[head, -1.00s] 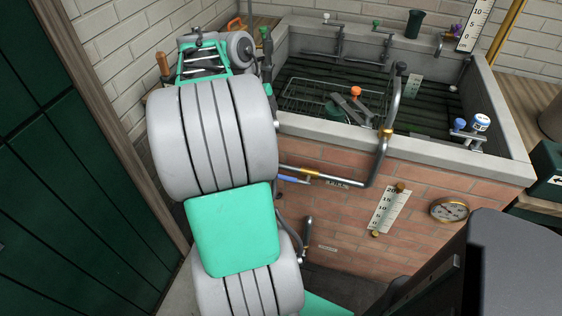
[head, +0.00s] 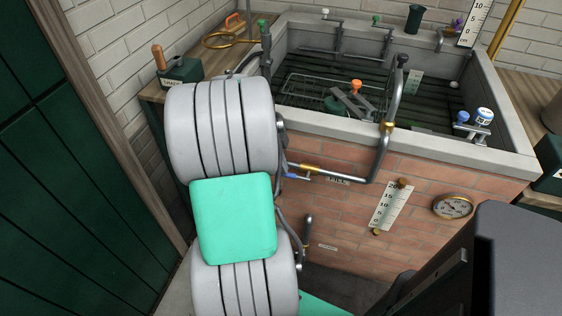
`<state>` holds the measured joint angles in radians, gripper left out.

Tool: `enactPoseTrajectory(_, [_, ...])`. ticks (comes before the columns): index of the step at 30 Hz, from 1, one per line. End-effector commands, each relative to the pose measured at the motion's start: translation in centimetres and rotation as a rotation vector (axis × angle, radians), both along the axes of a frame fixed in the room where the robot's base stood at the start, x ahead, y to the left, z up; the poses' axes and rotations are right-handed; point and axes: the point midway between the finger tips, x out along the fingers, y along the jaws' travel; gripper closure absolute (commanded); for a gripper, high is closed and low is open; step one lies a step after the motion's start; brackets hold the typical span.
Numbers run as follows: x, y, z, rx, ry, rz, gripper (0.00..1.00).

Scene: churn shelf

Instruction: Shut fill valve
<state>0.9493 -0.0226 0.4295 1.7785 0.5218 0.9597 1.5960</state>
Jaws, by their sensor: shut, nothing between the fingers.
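A pipe runs down from the basin rim and along the brick front. A brass valve body (head: 309,169) with a blue lever (head: 297,177) sits at the pipe's left part, right beside my arm. A small label plate (head: 338,181) is near it; I cannot read it, so I cannot confirm that this is the fill valve. The lever's left end is partly hidden, and its exact angle is hard to tell. My grey and teal arm stands in front of the basin's left corner. My gripper is hidden behind the arm, so any contact with the lever cannot be seen.
The concrete-rimmed basin (head: 455,150) holds a wire rack and an orange-knobbed fitting (head: 356,86). Blue-knobbed taps (head: 477,121) stand on its right rim. A gauge (head: 453,206) and a scale (head: 391,206) are on the brick front. A wooden-handled green box (head: 181,72) is at left.

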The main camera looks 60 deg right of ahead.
Motion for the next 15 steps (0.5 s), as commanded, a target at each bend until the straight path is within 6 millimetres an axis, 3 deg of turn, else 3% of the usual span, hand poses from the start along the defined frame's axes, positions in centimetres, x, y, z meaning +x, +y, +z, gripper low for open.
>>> enactPoseTrajectory(15, [0.42, 0.13, -0.43, -0.009, 0.073, 0.003, 1.00])
